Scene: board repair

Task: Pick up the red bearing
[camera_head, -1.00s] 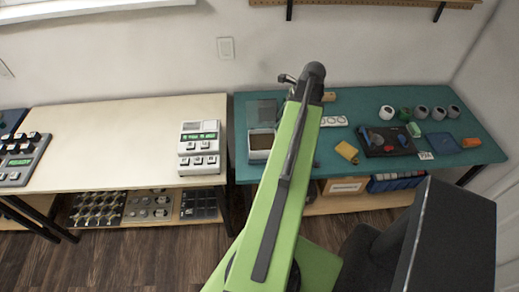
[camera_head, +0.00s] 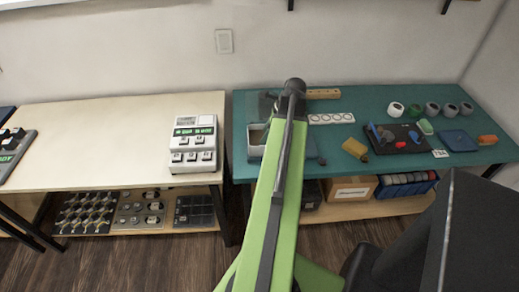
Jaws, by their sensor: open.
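I cannot make out a red bearing for certain. Small red pieces (camera_head: 400,144) lie on a black mat or tray (camera_head: 398,130) on the teal workbench (camera_head: 335,145), right of my arm; they are too small to identify. My green arm rises from the bottom centre to a dark joint over the left part of the teal bench.
Blue tools, a yellow piece (camera_head: 355,149), a white strip with round spots (camera_head: 331,118), several round cups (camera_head: 432,108), a blue tray (camera_head: 459,140) and an orange block (camera_head: 487,140) are on the teal bench. A pale table (camera_head: 100,145) with a white device (camera_head: 193,145) stands left.

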